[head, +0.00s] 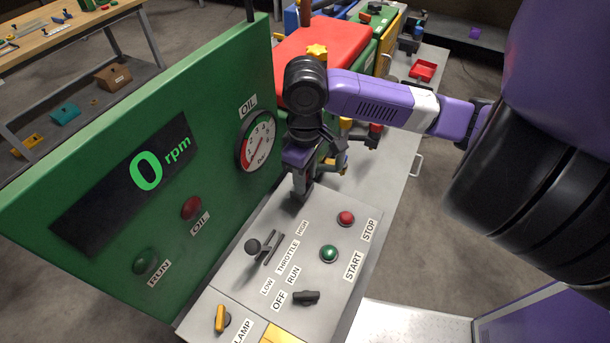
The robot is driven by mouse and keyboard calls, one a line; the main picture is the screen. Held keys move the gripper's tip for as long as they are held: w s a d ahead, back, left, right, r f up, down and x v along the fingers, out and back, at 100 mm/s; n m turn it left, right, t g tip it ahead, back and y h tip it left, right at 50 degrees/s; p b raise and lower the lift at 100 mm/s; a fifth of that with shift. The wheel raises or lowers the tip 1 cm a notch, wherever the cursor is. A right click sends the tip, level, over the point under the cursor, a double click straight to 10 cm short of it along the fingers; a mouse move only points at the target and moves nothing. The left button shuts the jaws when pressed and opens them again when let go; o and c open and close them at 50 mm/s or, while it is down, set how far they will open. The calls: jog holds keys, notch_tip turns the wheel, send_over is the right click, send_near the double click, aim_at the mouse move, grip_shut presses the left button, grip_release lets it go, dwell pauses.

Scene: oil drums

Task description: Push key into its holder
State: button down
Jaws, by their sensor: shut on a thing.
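My gripper (301,183) points down at the far end of the grey control panel (325,204), close to the green gauge board (221,75). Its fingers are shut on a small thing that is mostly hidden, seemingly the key. The fingertips are at or just above the panel surface. I cannot tell whether the key touches its holder or how deep it sits, as the gripper covers that spot. No other loose key shows.
The panel bears a throttle lever (254,246), a red STOP button (346,218), a green START button (329,253), a black OFF/RUN knob (306,297) and a yellow lamp switch (221,318). A red-topped machine (325,55) stands behind. Floor is free at right.

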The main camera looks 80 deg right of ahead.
jog(key=shift+f, duration=0.4)
dwell(0.4)
jog(key=c, duration=0.9)
grip_release()
jog(key=shift+o, duration=0.2)
notch_tip(320, 180, up, 8)
jog(key=shift+f, duration=0.15)
